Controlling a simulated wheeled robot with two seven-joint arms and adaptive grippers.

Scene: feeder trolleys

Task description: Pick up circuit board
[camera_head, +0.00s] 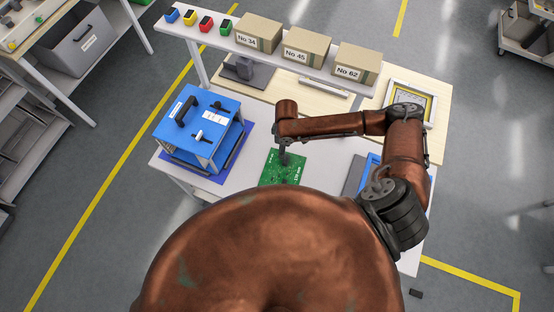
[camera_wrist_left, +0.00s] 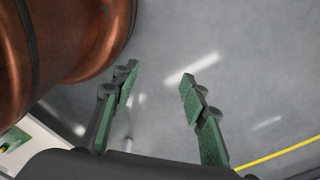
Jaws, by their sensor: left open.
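The green circuit board (camera_head: 270,171) lies flat on the white table, partly behind my own body in the head view. My right gripper (camera_head: 284,161) points down at the board's upper edge; whether it touches the board is unclear. Its fingers are too small to tell open from shut. My left gripper (camera_wrist_left: 155,105) shows only in the left wrist view, with green-padded fingers wide apart and nothing between them. Grey floor is behind it. A green piece, perhaps the board, shows at that view's lower left edge.
A blue box-like fixture (camera_head: 200,130) stands left of the board. A blue-edged item (camera_head: 366,178) lies to the right, partly behind my arm. A shelf (camera_head: 290,62) at the back holds cardboard boxes and small coloured bins. A framed panel (camera_head: 428,102) lies at back right.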

